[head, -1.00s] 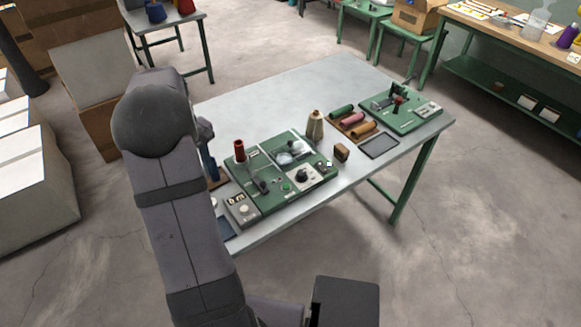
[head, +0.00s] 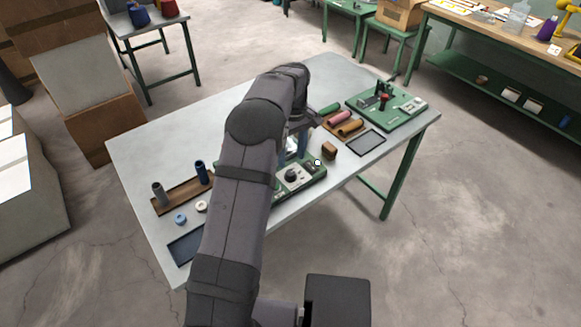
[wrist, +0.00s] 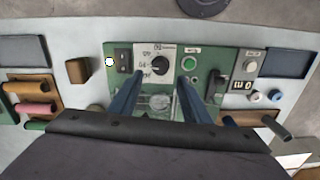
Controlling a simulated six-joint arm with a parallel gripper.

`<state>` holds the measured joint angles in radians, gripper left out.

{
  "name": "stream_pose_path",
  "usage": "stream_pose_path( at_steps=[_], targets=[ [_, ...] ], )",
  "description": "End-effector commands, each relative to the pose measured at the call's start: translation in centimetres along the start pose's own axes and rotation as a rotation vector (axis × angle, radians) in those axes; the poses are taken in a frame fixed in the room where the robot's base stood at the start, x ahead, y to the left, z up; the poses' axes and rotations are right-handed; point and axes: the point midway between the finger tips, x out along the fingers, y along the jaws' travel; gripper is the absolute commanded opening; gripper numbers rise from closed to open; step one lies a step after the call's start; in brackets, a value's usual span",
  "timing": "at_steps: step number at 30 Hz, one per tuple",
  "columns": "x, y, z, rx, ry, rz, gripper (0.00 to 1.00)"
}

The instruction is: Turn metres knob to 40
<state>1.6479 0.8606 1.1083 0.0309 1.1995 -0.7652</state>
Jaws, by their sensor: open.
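The green machine panel (head: 314,180) lies on the table, partly hidden by my arm in the head view. Its black knob (head: 292,174) sits on a white dial plate; the wrist view shows the knob (wrist: 160,65) with small dial marks too blurred to read surely. My gripper (head: 297,150) is above the panel, behind the knob in the head view. In the wrist view my gripper's two blue fingers (wrist: 158,92) are spread and empty, one to either side below the knob. They appear apart from the knob; their height above it is hard to tell.
A black switch (wrist: 123,61), a green ring button (wrist: 189,63) and a dark lever (wrist: 217,85) flank the knob. A brown block (head: 329,150) stands beside the panel. A rack (head: 183,195) with upright spools is at the left. The table's far left is clear.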

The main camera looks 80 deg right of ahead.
Motion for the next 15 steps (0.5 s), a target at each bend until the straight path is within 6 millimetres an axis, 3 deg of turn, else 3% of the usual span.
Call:
stream_pose_path(
  at_steps=[15],
  targets=[
    [5.7,-0.1,0.0,0.000,-0.001,-0.001,0.43]
  ],
)
